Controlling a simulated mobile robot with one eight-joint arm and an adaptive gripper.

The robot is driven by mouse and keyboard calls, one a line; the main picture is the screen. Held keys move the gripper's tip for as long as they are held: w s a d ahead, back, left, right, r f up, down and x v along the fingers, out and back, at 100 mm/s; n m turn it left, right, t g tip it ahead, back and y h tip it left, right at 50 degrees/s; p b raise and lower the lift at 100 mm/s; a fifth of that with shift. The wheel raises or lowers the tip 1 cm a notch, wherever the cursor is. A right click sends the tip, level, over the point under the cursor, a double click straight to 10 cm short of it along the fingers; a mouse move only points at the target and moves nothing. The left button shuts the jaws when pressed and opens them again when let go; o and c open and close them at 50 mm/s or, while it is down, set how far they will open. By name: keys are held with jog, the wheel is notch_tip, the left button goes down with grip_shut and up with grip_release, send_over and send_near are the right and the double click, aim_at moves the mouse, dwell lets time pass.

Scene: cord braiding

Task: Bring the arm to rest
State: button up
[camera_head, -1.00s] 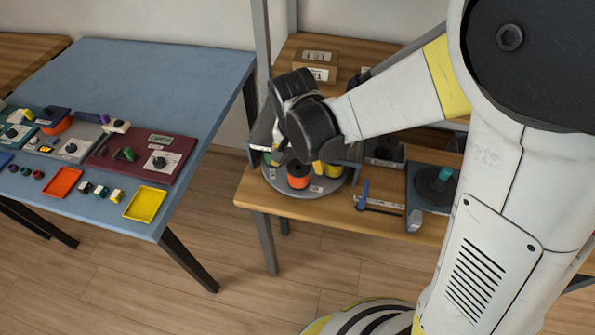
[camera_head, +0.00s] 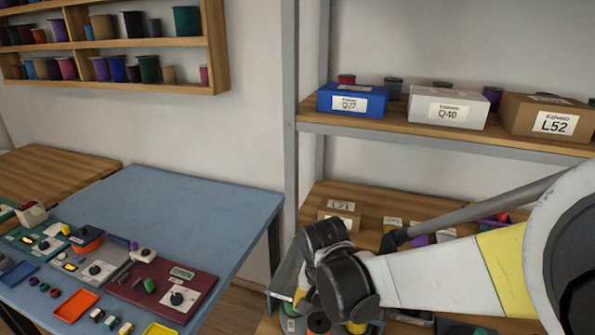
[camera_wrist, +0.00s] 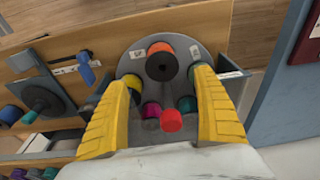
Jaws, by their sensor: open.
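My gripper (camera_wrist: 165,84) shows in the wrist view with its two yellow ribbed fingers wide apart and nothing held between them. It points down over a grey round turntable (camera_wrist: 190,48) that carries several spools. A red-topped piece (camera_wrist: 171,121), a magenta spool (camera_wrist: 151,112) and a teal spool (camera_wrist: 187,104) show between the fingers. In the head view my arm reaches in from the right, and its dark wrist hides most of the turntable and the fingers.
A blue table (camera_head: 215,217) with coloured panels and trays stands left. Behind my arm, a shelf holds a blue box (camera_head: 351,100), a white box (camera_head: 447,107) and a brown box (camera_head: 548,118). A dark reel on a base (camera_wrist: 38,98) sits beside the turntable. Wall racks hold spools.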

jog(key=s+d+r+n+t, duration=0.3)
jog(key=s+d+r+t, duration=0.2)
jog(key=s+d+r, duration=0.6)
notch_tip(320, 180, up, 2)
jog(key=shift+s+d+n+y, duration=0.3)
jog(key=shift+s+d+n, duration=0.1)
jog(key=shift+d, duration=0.4)
